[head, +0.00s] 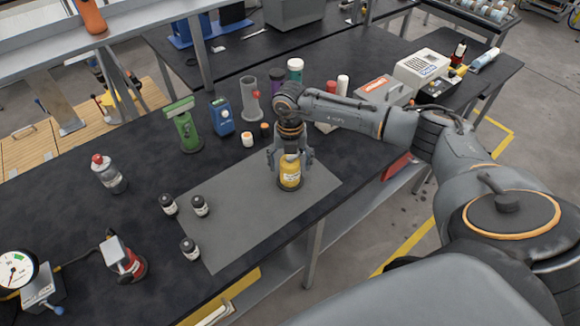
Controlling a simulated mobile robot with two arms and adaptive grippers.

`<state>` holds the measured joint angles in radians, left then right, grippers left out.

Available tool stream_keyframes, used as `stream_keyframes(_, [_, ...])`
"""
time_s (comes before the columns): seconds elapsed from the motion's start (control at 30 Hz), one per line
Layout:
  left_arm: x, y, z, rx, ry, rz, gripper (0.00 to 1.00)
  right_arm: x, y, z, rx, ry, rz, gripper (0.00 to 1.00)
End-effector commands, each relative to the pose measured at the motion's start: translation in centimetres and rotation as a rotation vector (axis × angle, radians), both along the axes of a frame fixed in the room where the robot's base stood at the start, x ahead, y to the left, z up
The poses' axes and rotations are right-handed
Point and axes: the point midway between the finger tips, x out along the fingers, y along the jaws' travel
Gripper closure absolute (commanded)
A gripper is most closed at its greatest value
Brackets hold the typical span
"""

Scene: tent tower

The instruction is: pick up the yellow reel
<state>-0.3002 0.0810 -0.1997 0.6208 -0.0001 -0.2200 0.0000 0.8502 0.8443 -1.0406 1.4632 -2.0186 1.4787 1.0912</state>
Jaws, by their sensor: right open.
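The yellow reel (290,177) stands upright near the far right part of the grey mat. It looks like a squat rounded body with a pale label on its front. My right gripper (290,160) comes down over it from above, with its fingers on either side of the reel's top. The jaws are open; whether a finger touches the reel cannot be told. The top of the reel is partly hidden by the gripper. My left gripper is not in view.
The grey mat (235,225) also bears several small black jars (190,248) at its left. A green device (186,128), a blue device (221,117) and an orange-topped white jar (247,139) stand behind the mat. A red-and-white device (123,259) stands at front left. The mat's middle is clear.

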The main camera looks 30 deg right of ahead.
Motion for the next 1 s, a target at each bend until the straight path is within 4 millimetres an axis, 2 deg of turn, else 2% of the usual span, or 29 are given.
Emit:
stream_keyframes(0.3, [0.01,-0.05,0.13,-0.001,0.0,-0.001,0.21,-0.02,0.05,-0.67,0.001,-0.001,0.001,0.22])
stream_keyframes(0.6, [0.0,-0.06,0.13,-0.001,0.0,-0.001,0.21,-0.01,0.03,-0.63,0.001,-0.001,0.001,0.83])
stream_keyframes(0.7, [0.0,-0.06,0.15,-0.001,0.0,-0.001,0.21,0.07,0.03,-0.51,0.001,-0.002,0.0,1.0])
stream_keyframes(1.0, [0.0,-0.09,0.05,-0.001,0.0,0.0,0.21,0.11,0.02,-0.28,0.001,-0.003,0.0,1.0])
